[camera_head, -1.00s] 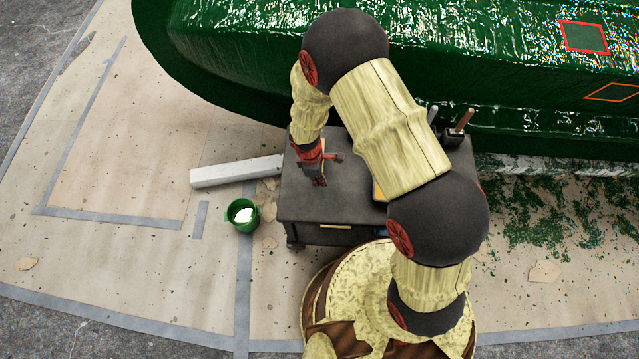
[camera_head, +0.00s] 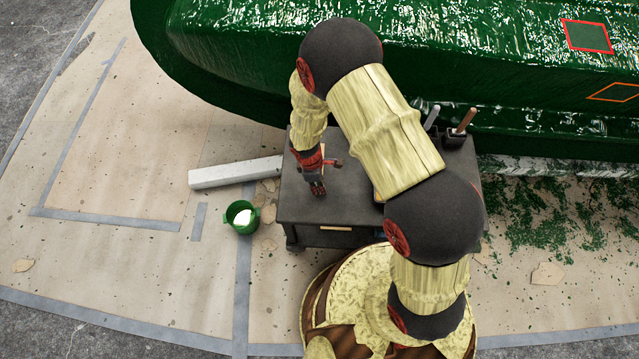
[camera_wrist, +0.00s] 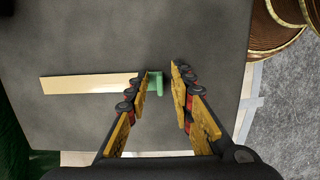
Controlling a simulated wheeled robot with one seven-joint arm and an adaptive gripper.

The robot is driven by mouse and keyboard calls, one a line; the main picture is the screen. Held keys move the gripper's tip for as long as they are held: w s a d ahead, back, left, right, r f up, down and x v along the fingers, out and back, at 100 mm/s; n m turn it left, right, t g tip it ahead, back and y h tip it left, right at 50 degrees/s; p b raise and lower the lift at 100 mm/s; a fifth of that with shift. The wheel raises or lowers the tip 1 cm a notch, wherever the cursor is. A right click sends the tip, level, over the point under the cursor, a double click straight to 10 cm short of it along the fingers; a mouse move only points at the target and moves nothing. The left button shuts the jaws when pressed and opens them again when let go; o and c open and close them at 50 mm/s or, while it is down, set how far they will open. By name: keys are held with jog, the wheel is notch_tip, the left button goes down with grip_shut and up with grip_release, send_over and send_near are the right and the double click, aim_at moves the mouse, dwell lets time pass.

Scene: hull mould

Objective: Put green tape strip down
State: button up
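The green tape strip (camera_wrist: 155,84) is a small piece between my fingertips in the wrist view. It is close to the left finger, and a gap shows on its right. My gripper (camera_wrist: 161,76) is open, with its fingers apart, and points down at the dark cart top (camera_wrist: 110,45). I cannot tell whether the strip touches the cart top or the left finger. In the head view my gripper (camera_head: 317,190) is low over the left part of the cart, and the green strip cannot be made out there.
A pale flat strip (camera_wrist: 85,84) lies on the cart top beside the green piece. The green hull (camera_head: 230,60) stands behind the cart (camera_head: 350,209). Tools stand in a holder (camera_head: 455,136) at its back right. A green bucket (camera_head: 240,216) and white beam (camera_head: 235,172) are left.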

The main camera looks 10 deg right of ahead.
jog(key=shift+r, duration=0.1)
jog(key=d+r+m+t+y+p, duration=0.1)
jog(key=d+r+m+p, duration=0.2)
jog(key=r, duration=1.6)
jog(key=d+r+m+t+p, duration=0.25)
jog(key=r+m, duration=0.25)
jog(key=r, duration=1.5)
jog(key=s+d+r+m+t, duration=0.1)
jog(key=s+d+r+m, duration=0.2)
jog(key=s+r, duration=0.4)
jog(key=s+d+r+m+t, duration=0.1)
jog(key=s+d+r+m, duration=0.2)
jog(key=s+r, duration=0.4)
jog(key=shift+s+d+r+m+y+b, duration=0.3)
jog(key=shift+s+d+r+m+b, duration=0.15)
jog(key=shift+s+m, duration=0.4)
jog(key=shift+w, duration=0.1)
